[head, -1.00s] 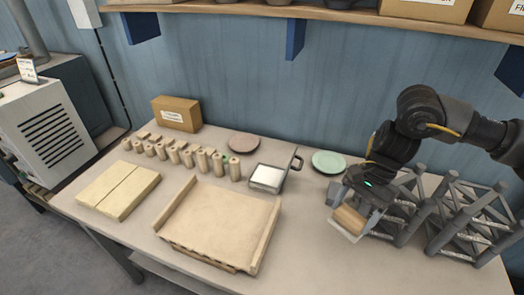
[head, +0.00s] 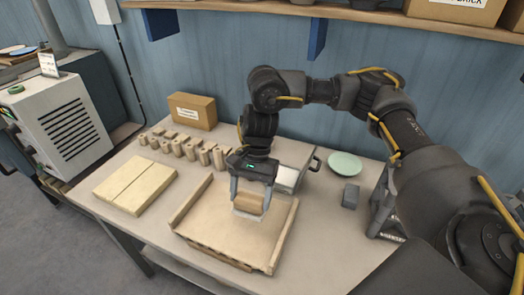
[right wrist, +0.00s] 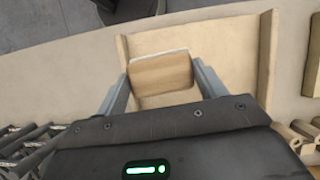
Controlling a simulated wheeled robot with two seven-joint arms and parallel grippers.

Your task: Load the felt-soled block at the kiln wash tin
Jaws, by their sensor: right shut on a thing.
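My right gripper (head: 250,202) is shut on the felt-soled block (head: 248,203), a wooden block with a pale sole at its underside. The right wrist view shows the block (right wrist: 160,74) between the two fingers. The gripper points down and the block is over the wooden tray (head: 215,235); I cannot tell whether it touches the tray. The kiln wash tin (head: 288,178), a shallow container with a white inside and a dark handle, is just behind and right of my gripper and partly hidden by it. My left gripper is not in view.
A pale green plate (head: 345,163) and a small grey block (head: 350,196) are to the right. Several wooden posts (head: 190,149), a cardboard box (head: 192,111) and pale slabs (head: 134,186) are to the left. A dark rack (head: 384,215) stands partly hidden at the right.

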